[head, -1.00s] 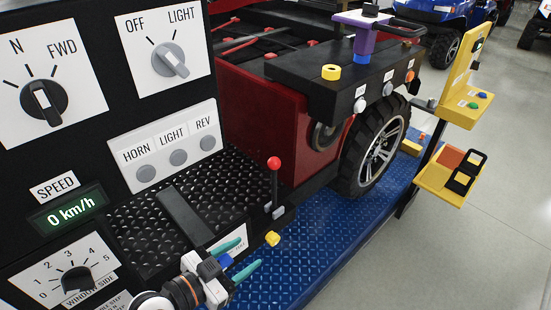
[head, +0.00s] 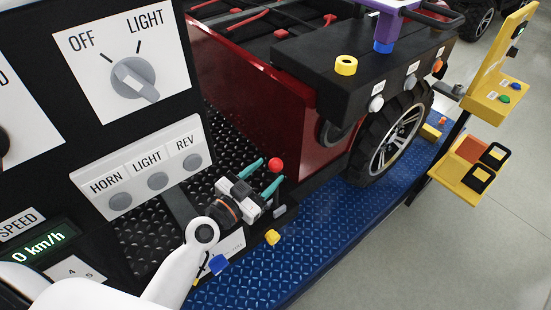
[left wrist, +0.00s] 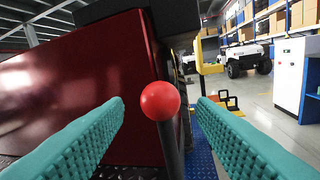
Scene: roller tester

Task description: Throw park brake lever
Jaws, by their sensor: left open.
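The park brake lever has a red ball knob (head: 276,165) on a dark upright rod at the right edge of the black tread-plate floor. My left gripper (head: 263,172) is open, with its teal fingers near the knob. In the left wrist view the red knob (left wrist: 160,101) and its dark rod stand between the two spread fingers, apart from both. The rod's lower part is hidden behind my gripper in the head view. My right gripper is not in view.
A control panel with a light knob (head: 133,77) and several buttons stands at the left. A red vehicle body (head: 300,130) and tyre (head: 392,140) are behind the lever. A yellow knob (head: 272,237) sits low in front.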

